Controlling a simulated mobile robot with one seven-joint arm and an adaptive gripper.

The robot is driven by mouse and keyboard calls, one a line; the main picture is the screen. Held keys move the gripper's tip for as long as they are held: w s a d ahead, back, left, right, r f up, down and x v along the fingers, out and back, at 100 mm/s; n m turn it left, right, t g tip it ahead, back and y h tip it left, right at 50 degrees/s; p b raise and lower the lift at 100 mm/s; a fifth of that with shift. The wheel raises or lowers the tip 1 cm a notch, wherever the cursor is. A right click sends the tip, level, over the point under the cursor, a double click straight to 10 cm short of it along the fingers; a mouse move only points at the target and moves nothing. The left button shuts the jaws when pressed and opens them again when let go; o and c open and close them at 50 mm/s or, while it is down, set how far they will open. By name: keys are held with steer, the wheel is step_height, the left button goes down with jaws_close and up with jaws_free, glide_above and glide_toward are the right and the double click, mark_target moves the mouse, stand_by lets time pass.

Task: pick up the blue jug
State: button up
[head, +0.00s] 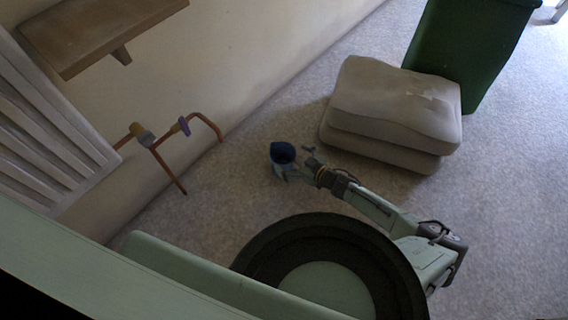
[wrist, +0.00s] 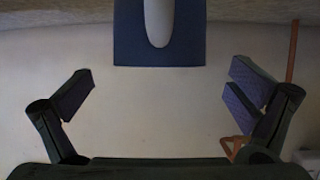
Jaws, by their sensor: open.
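The blue jug (head: 283,152) stands on the carpeted floor near the middle of the head view, its dark opening showing from above. In the wrist view the jug (wrist: 128,42) is at the top middle, with a pale grey handle in front of its dark blue body. My gripper (head: 295,164) is right beside the jug in the head view, with its fingers spread. In the wrist view my gripper (wrist: 160,88) is open and empty, one finger at each side. The jug lies between the fingers' lines but appears beyond the tips. Its lower part is partly hidden in the head view.
A stacked grey cushion or pouf (head: 390,112) lies right of the jug, with a green bin (head: 465,50) behind it. Copper pipes with valves (head: 160,140) run along the wall at left. A wooden shelf (head: 95,35) and a white slatted radiator (head: 45,130) are on the wall.

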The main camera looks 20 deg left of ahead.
mark_target(275, 149)
steer(key=x, duration=0.4)
steer(key=shift+f+b, duration=0.15)
steer(key=shift+b, duration=0.2)
steer(key=shift+c, duration=0.4)
steer(key=c, duration=1.5)
